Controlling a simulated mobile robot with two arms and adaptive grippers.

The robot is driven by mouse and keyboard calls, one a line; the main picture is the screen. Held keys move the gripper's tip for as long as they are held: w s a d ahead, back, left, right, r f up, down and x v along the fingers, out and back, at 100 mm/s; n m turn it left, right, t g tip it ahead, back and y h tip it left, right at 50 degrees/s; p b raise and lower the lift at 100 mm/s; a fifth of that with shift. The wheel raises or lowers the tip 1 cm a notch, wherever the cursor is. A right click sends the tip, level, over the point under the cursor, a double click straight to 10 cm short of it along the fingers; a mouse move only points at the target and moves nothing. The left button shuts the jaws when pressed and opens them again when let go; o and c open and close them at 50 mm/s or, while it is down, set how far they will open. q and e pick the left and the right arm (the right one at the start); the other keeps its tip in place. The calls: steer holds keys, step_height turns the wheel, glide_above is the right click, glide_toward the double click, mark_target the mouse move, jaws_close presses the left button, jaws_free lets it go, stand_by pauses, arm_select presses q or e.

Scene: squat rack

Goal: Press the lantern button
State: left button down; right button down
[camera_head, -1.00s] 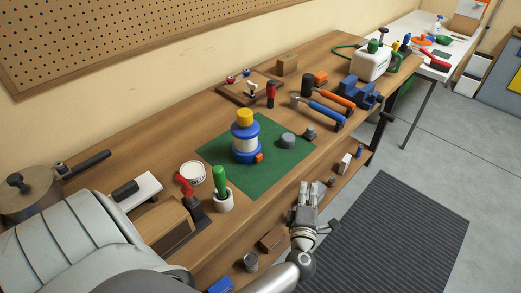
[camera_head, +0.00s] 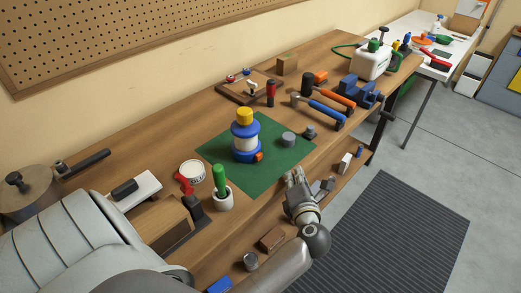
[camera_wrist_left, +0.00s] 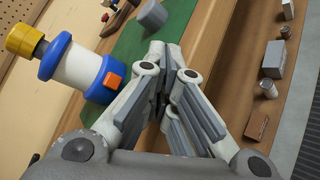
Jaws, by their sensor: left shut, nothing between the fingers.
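The lantern (camera_head: 245,137) stands upright on a green mat (camera_head: 214,152) on the workbench. It has a blue base, a pale middle, a blue collar and a yellow top. Its orange button (camera_head: 259,156) sits on the base, on the side facing the bench's front edge. My left gripper (camera_head: 296,178) is shut and empty near the mat's front corner, to the right of the lantern and apart from it. In the left wrist view the lantern (camera_wrist_left: 75,68) lies left of the shut fingers (camera_wrist_left: 168,50), with the orange button (camera_wrist_left: 114,80) facing them. My right gripper is not in view.
A grey knob-like piece (camera_head: 288,139) stands on the mat right of the lantern. A white cup with a green handle (camera_head: 222,196) and a white tin (camera_head: 192,172) stand to the left. Hammers (camera_head: 326,113) and a blue vise (camera_head: 362,92) lie farther right. A lower shelf holds small blocks.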

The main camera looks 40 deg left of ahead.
mark_target(273, 170)
arm_select(q)
steer(key=a+p, duration=0.1)
steer(key=a, duration=0.5)
steer(key=shift+w+a+r, duration=0.1)
steer(key=shift+a, duration=0.95)
stand_by(0.5)
steer(key=shift+a+p, duration=0.3)
steer(key=shift+p, duration=0.15)
steer(key=shift+a, duration=0.15)
steer(key=shift+a+p, duration=0.4)
steer(key=shift+a, duration=0.25)
stand_by(0.7)
steer(key=shift+d, duration=0.1)
stand_by(0.4)
steer(key=shift+d, duration=1.05)
